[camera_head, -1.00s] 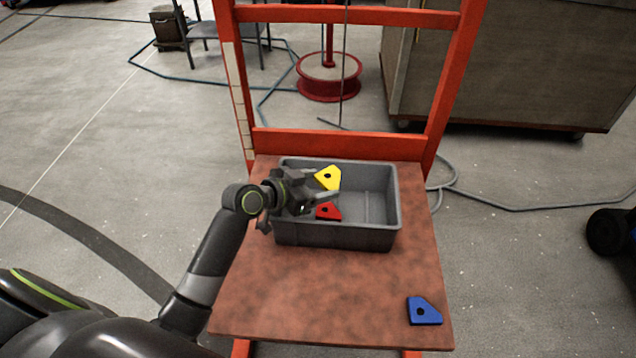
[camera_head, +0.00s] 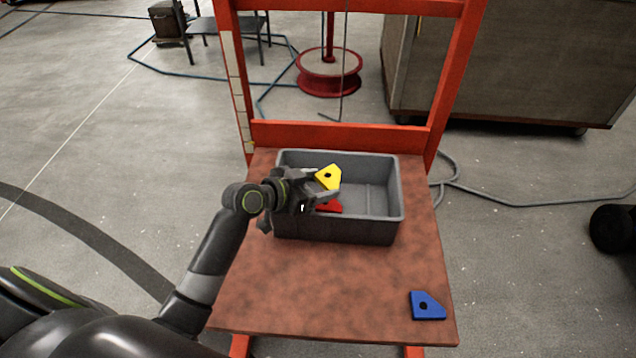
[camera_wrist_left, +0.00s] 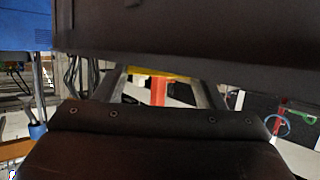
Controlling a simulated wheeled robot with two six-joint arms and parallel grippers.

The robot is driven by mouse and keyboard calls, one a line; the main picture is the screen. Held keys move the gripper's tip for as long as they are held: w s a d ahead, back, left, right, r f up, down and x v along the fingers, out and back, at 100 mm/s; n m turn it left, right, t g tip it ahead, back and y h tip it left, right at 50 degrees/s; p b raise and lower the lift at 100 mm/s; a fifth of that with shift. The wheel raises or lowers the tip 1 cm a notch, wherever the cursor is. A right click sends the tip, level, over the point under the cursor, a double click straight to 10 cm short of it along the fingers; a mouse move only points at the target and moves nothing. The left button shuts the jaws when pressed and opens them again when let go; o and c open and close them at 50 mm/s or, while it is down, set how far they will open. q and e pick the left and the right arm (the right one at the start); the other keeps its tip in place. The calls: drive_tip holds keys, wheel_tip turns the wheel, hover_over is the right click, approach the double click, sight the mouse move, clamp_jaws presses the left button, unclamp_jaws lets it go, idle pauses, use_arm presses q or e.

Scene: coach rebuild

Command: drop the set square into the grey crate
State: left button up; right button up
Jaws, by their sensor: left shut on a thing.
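Three flat set-square-like pieces with a hole show in the head view: yellow (camera_head: 329,176), red (camera_head: 332,206) and blue (camera_head: 427,306). My left gripper (camera_head: 318,182) is shut on the yellow piece, over the grey crate (camera_head: 398,203). A yellow strip (camera_wrist_left: 150,71) shows between the fingers in the left wrist view. The red piece lies in the crate below the gripper and is partly hidden by it. The blue piece lies on the bench top at the front right. My right gripper is not in view.
The crate stands at the back of a reddish-brown bench top (camera_head: 320,285), in front of an orange-red frame (camera_head: 340,137). The front middle of the top is clear. A large cabinet (camera_head: 510,70) and a red reel (camera_head: 328,82) stand behind.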

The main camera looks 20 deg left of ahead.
use_arm(q)
drive_tip(key=o, duration=1.1)
drive_tip(key=p+v, duration=0.1)
drive_tip(key=v, duration=1.6)
drive_tip(key=shift+s+a+p, duration=0.2)
drive_tip(key=shift+p, duration=0.2)
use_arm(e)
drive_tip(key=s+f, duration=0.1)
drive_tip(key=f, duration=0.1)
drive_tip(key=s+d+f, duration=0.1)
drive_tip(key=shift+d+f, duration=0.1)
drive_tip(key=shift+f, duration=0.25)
